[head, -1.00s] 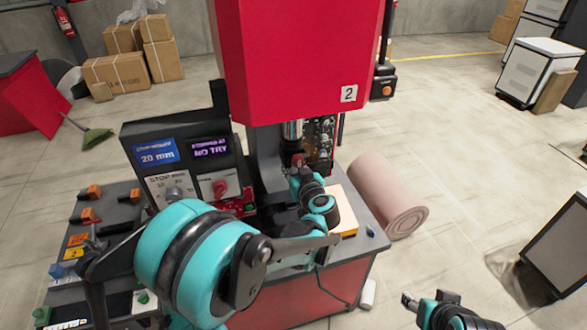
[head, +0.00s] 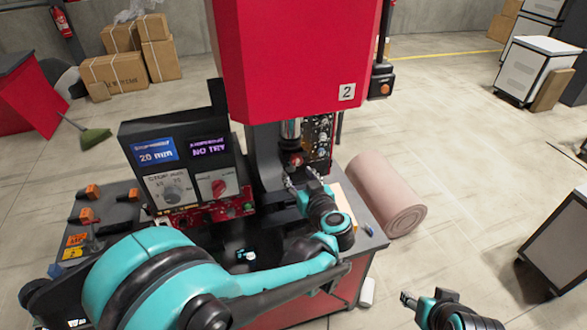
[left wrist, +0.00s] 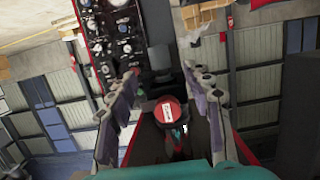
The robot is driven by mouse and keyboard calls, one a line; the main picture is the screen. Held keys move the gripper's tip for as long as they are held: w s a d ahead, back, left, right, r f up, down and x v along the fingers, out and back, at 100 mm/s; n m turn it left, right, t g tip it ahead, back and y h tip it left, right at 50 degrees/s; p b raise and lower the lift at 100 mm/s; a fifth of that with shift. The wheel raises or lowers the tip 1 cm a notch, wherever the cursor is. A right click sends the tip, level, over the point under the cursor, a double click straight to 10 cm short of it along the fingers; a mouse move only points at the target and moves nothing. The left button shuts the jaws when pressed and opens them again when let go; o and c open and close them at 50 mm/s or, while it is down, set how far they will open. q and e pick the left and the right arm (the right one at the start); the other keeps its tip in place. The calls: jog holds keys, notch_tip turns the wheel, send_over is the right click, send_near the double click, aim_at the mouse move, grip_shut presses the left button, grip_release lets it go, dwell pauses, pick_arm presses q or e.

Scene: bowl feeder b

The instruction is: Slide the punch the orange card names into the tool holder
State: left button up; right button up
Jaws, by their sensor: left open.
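My left gripper (head: 302,186) is open, just below and in front of this piece. In the left wrist view, the piece's round red end with a white label (left wrist: 168,112) shows between the spread fingers (left wrist: 165,95), apart from both; the label is unreadable. The orange card (head: 77,240) lies at the left; its text is too small to read. My right gripper (head: 409,299) is at the lower right.
The control panel (head: 185,160) stands left of the press. Several orange-and-black pieces (head: 87,215) and a yellow card marked 2 (head: 73,253) are on the left bench. A pale block (head: 345,205) lies right of my gripper. A pink roll (head: 385,200) lies on the floor.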

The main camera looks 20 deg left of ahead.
pick_arm(q)
jog(key=v, duration=0.4)
dwell(0.8)
